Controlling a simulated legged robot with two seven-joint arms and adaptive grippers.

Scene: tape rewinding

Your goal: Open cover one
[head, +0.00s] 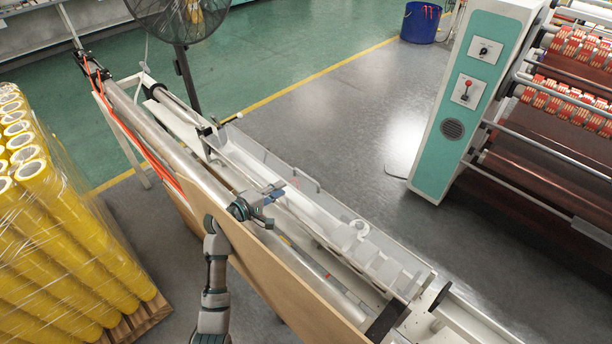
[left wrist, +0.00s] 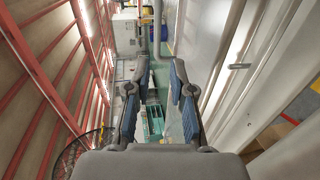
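The long machine runs diagonally through the head view. Its white cover panels (head: 330,212) lie along its right side, and they look closed. Which panel is cover one I cannot tell. My left gripper (head: 276,200) is over the machine's middle, beside the metal roller and left of the white panels. In the left wrist view its two blue-padded fingers (left wrist: 158,85) stand apart with nothing between them. A pale panel with a small grey handle (left wrist: 238,66) shows to the right of the fingers, apart from them. My right gripper is not in view.
A brown board (head: 300,300) stands along the machine's near side. Wrapped yellow rolls (head: 60,240) sit on a pallet at left. A fan (head: 178,15) stands behind. A green-and-white machine (head: 470,95) is at right. The grey floor between the machines is clear.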

